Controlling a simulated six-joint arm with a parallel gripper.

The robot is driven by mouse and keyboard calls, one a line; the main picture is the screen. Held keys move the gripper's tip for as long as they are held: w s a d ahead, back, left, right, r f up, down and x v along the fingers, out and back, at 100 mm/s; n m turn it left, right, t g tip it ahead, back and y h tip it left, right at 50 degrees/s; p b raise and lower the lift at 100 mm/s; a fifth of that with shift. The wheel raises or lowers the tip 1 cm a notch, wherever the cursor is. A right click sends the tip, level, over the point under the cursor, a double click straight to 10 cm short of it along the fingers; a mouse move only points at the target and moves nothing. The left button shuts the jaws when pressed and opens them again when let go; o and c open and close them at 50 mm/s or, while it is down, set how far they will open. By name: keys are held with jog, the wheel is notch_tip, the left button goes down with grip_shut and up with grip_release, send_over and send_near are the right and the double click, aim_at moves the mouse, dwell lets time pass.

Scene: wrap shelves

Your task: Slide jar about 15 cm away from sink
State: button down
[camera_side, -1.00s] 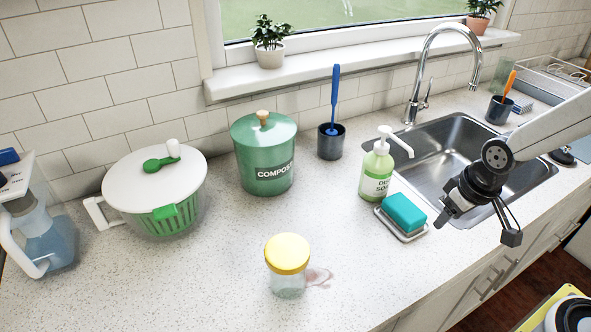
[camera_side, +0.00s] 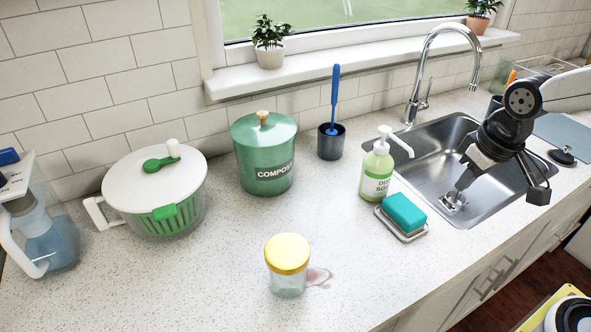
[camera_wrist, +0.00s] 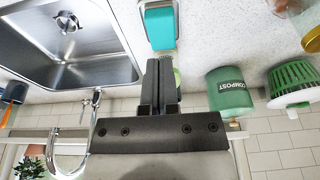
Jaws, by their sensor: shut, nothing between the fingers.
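The jar (camera_side: 287,267) is clear glass with a yellow lid and stands upright on the speckled counter near its front edge. A small reddish stain (camera_side: 318,277) is on the counter at its right side. In the wrist view part of the jar (camera_wrist: 312,38) shows at the top right edge. The steel sink (camera_side: 420,160) is set in the counter to the right. My gripper (camera_side: 461,184) is shut and empty above the sink, well to the right of the jar. Its closed fingers (camera_wrist: 160,85) show in the wrist view.
Between jar and sink are a teal sponge (camera_side: 405,212) on a tray and a green soap bottle (camera_side: 376,172). A compost bin (camera_side: 264,155), a brush holder (camera_side: 331,142) and a salad spinner (camera_side: 155,190) stand behind. The counter left of the jar is clear.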

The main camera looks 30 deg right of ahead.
jog(key=w+a+m+g+y, duration=0.1)
jog(key=w+a+m+y, duration=0.3)
jog(key=a, duration=1)
jog(key=w+a+r+m+g+y, duration=0.15)
jog(key=a+m+y, duration=0.5)
jog(key=a, duration=0.65)
jog(key=w+a+f+m+g+y, duration=0.15)
jog(key=a+m+y, duration=0.4)
jog(key=a, duration=0.85)
jog(key=a+f, duration=0.1)
jog(key=w+a+f+m+t+y, duration=0.1)
jog(key=f, duration=0.1)
jog(key=a+f+m+y, duration=0.1)
jog(key=shift+w+f, duration=0.15)
jog(key=shift+w, duration=0.15)
